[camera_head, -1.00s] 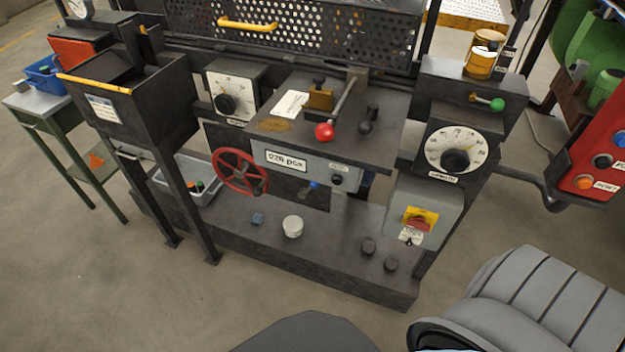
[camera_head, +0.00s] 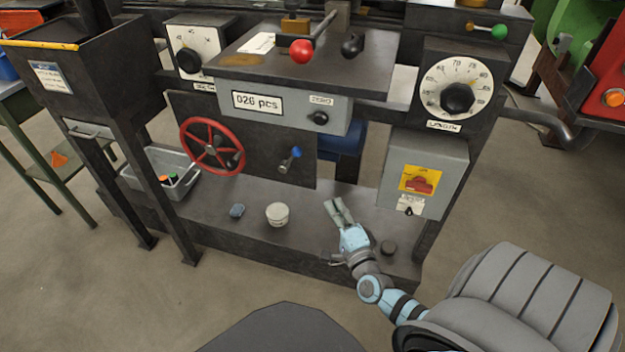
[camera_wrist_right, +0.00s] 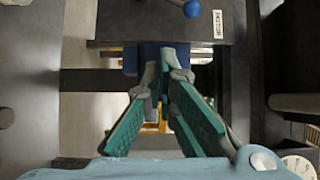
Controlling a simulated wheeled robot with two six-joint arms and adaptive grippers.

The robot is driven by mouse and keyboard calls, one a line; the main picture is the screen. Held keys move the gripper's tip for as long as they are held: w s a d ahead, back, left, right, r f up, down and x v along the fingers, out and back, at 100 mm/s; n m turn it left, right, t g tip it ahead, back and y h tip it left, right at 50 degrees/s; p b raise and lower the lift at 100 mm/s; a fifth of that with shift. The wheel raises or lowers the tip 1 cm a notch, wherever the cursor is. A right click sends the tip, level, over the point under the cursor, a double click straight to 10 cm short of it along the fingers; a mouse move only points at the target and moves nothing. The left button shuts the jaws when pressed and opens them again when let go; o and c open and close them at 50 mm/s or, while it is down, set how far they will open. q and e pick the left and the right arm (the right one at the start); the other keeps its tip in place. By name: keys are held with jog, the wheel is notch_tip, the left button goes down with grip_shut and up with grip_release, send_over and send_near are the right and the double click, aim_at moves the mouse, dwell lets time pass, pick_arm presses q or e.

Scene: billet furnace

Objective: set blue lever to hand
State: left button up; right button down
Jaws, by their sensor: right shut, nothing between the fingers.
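The blue lever (camera_head: 290,160) is a short dark lever with a blue knob, on the dark front panel below the counter box. In the head view it tilts up, with its knob at the upper right. The blue knob also shows at the top of the right wrist view (camera_wrist_right: 192,9), beside a small white label (camera_wrist_right: 218,24) that I cannot read. My right gripper (camera_head: 334,204) is shut and empty. It is below and to the right of the lever, apart from it, above the machine's lower ledge. Its fingers also fill the middle of the wrist view (camera_wrist_right: 164,77). My left gripper is out of view.
A red handwheel (camera_head: 212,146) is left of the lever. The counter box (camera_head: 270,108) overhangs it. A grey switch box (camera_head: 425,175) stands to the right. A white tub (camera_head: 277,214) and a small blue item (camera_head: 237,211) sit on the ledge (camera_head: 205,205).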

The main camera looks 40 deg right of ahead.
aim_at(291, 160)
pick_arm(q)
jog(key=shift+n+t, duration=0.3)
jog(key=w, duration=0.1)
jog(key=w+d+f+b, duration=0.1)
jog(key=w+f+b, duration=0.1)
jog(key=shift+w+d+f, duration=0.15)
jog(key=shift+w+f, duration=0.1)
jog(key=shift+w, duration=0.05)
pick_arm(e)
jog(key=w+d+r+m, duration=0.1)
jog(key=w, duration=0.3)
jog(key=w+d+r, duration=0.1)
jog(key=w+r, duration=0.1)
jog(key=w, duration=0.3)
jog(key=w+d+r+m+h, duration=0.1)
jog(key=w, duration=0.3)
jog(key=shift+w+r+m+t, duration=0.15)
jog(key=shift+r+m+t, duration=0.05)
jog(key=shift+m+t, duration=0.1)
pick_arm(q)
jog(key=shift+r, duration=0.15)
pick_arm(e)
jog(key=shift+r, duration=0.1)
